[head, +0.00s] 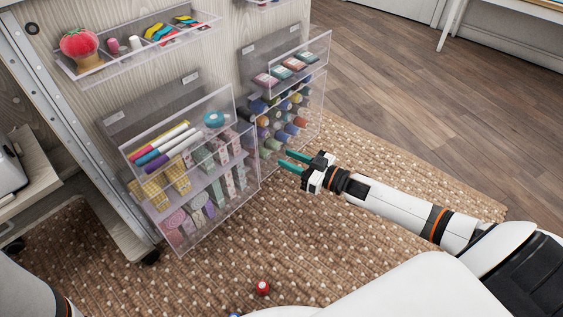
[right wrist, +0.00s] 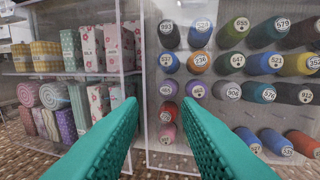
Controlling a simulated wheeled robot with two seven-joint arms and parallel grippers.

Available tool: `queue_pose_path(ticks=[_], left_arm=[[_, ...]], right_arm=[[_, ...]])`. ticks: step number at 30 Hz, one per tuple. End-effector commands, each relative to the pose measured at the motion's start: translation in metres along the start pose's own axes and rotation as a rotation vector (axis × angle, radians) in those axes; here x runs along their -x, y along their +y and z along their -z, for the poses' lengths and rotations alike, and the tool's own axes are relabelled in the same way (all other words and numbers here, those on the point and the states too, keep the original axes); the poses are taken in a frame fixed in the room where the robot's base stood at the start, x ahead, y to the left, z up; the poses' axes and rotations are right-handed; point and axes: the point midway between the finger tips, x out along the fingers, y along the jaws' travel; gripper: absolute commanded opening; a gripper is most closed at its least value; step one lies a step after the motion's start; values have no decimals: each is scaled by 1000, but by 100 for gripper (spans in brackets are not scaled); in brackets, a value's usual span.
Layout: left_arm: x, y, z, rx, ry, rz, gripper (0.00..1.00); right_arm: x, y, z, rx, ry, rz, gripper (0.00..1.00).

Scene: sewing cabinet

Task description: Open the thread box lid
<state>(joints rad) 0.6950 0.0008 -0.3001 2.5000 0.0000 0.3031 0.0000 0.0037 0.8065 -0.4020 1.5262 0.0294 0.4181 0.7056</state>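The thread box (head: 316,112) is a clear box on the cabinet side, holding rows of coloured thread spools. Its clear front lid appears closed over the spools. In the right wrist view the thread box (right wrist: 153,120) fills the right half, with numbered spool ends behind the clear panel. My right gripper (head: 284,158) has teal fingers, open and empty, just in front of the box's lower part. In the right wrist view the gripper's fingertips (right wrist: 160,101) straddle the box's left edge. I cannot tell whether they touch it. My left gripper is out of view.
A clear box of fabric rolls and pens (head: 190,165) stands close left of the thread box. A tray with a tomato pincushion (head: 79,46) is above left. A small red item (head: 262,288) lies on the brown rug (head: 340,215). The floor at right is clear.

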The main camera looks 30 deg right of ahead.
Motion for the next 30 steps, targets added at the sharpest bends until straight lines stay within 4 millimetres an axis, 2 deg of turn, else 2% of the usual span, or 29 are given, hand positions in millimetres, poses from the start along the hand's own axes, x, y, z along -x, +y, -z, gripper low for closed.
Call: queue_pose_path(ticks=[3,6,17,23,30], left_arm=[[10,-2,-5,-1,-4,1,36],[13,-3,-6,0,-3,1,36],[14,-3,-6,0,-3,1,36],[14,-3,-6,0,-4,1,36],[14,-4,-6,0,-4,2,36]], right_arm=[[-18,0,3,0,-3,-1,30],[-27,0,2,0,-2,0,30],[-32,0,0,0,1,1,30],[-32,0,0,0,1,1,1],[-32,0,0,0,0,1,0]])
